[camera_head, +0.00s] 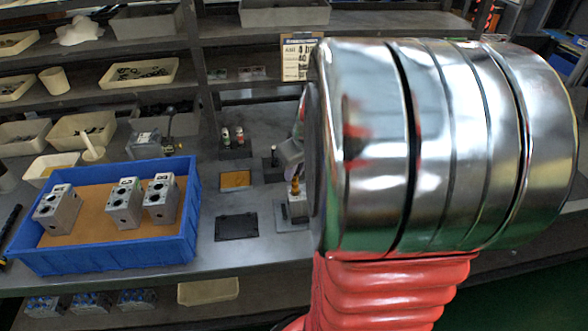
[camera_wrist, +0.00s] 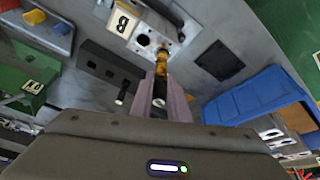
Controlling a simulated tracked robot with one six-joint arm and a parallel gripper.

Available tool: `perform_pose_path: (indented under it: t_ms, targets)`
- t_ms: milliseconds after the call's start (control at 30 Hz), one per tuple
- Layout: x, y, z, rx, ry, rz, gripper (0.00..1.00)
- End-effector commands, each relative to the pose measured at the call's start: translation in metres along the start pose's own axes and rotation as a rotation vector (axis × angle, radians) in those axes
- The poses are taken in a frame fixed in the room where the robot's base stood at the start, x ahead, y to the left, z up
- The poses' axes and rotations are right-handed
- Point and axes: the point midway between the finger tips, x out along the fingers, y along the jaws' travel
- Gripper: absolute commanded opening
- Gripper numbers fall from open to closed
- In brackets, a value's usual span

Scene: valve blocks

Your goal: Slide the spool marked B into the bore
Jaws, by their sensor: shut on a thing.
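My gripper (camera_wrist: 160,90) is shut on a slim spool with a brass-coloured section (camera_wrist: 161,65). The spool points away from my wrist, and its far end meets or overlaps a silver valve block (camera_wrist: 146,40) with dark round bores. I cannot tell whether the tip is inside a bore or just in front of it. A plate with the letter B (camera_wrist: 122,23) shows beside the block. In the head view the brass part (camera_head: 296,190) stands over a block (camera_head: 298,211), partly hidden by my arm. No mark on the held spool is readable.
A blue bin (camera_head: 105,259) with several valve blocks stands left. A dark rack (camera_head: 236,152) holds spools; an orange pad (camera_head: 236,180) and black pad (camera_head: 237,227) lie on the bench. In the wrist view, a dark holed bar (camera_wrist: 110,63) lies close left of my fingers.

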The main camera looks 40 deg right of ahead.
Motion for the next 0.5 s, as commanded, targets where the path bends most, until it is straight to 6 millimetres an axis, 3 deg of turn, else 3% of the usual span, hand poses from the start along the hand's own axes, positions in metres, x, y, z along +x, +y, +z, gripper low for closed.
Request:
perform_pose_path:
  t_ms: [500]
  targets:
    - [0.0084, -0.0006, 0.0034, -0.001, 0.0, 0.0, 0.0]
